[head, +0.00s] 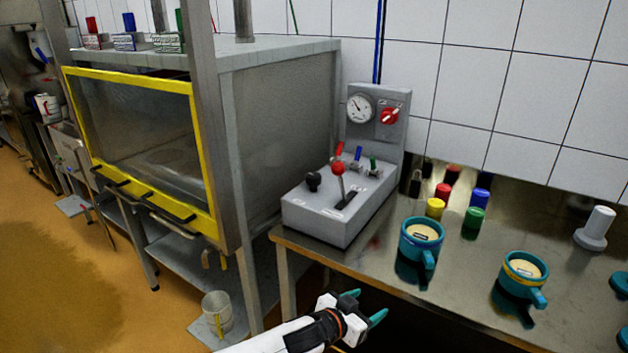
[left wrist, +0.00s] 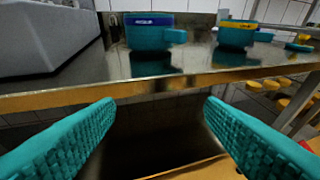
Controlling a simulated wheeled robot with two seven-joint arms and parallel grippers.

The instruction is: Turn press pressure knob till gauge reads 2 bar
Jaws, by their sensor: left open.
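A grey control box (head: 338,205) stands at the left end of the steel table, with an upright panel at its back. The panel carries a round white gauge (head: 360,108) and a red knob (head: 390,117) to its right. The gauge's needle shows, but its numbers are too small to read. My left gripper (head: 362,305) is open and empty, in front of the table edge and well below the knob. In the left wrist view its two teal fingers (left wrist: 160,125) are spread apart below the table edge. The knob and gauge are out of that view. My right gripper is not in view.
Teal moulds (head: 421,240) and (head: 523,274) stand near the table's front, with small coloured cylinders (head: 453,173) behind and a white plunger-like piece (head: 595,228) at right. The box has a red-topped lever (head: 339,170). The yellow-framed press cabinet (head: 205,160) stands left.

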